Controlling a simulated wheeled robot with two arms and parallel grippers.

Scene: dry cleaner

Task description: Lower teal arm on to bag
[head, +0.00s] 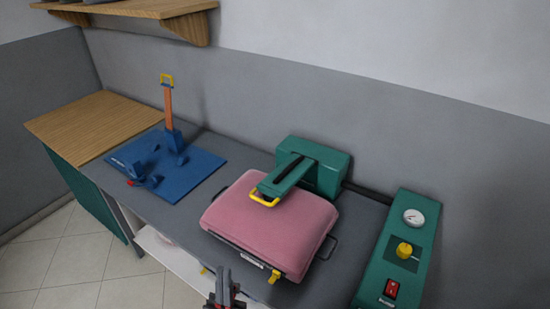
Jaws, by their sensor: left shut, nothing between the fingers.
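The teal arm (284,176) reaches forward from a teal housing (325,172) at the back of the counter. Its front end has a yellow loop handle (264,201) and lies over the top of the pink bag (300,225). I cannot tell whether the arm touches the bag. The bag lies flat, with dark loops at its sides and a yellow tab (274,276) at its front edge. My left gripper (223,272) is at the bottom of the head view, in front of the bag and apart from it. It is shut and empty. My right gripper is not in view.
A teal control box (402,250) with a gauge, yellow knob and red switch stands right of the bag. A blue base (203,166) with an upright orange lever (168,107) is at left on the grey counter (215,190). A wooden shelf (130,8) hangs above.

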